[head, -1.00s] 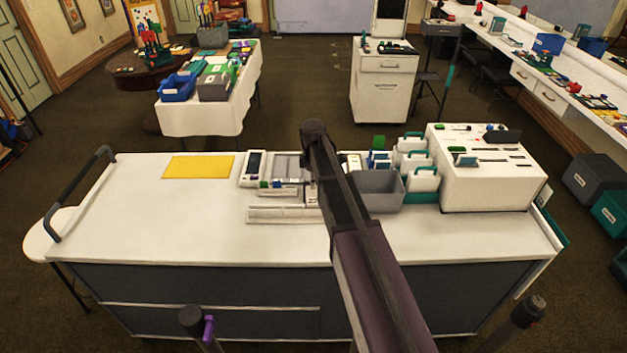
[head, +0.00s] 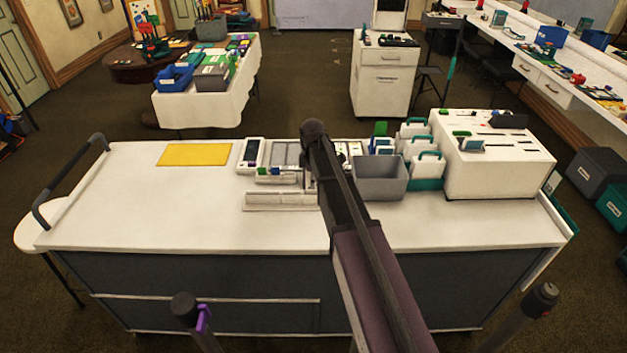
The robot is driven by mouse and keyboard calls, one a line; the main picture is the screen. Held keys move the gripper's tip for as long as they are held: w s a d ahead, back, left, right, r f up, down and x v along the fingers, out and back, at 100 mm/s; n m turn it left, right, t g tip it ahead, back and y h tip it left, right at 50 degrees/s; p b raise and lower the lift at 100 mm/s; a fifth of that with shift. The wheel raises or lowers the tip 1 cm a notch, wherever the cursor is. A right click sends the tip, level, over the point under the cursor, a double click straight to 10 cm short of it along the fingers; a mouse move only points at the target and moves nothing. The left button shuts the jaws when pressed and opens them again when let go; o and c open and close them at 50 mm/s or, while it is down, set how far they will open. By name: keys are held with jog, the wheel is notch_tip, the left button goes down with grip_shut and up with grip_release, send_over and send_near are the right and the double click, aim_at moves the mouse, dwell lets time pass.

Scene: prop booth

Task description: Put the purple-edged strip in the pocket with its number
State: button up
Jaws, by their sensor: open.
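I cannot make out a purple-edged strip or any pocket numbers at this size. A low rack with pale slots (head: 286,154) stands at the middle of the white counter (head: 130,215), partly behind my arm. A white ledge (head: 270,201) lies in front of it. Several white pocket-like holders with teal edges (head: 424,168) stand right of my arm. A white box with dark slots on top (head: 495,165) stands at the counter's right. My arm reaches up over the counter's middle. My gripper is hidden behind the arm.
A grey open bin (head: 379,182) stands just right of my arm. A yellow mat (head: 194,155) lies on the left. A dark rail (head: 65,185) edges the counter's left end. The counter's left front is clear.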

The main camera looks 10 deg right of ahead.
jog(key=shift+f, duration=0.1)
dwell(0.3)
grip_shut()
jog(key=shift+r, duration=0.2)
jog(key=shift+r+p, duration=2.8)
jog(key=shift+p, duration=0.2)
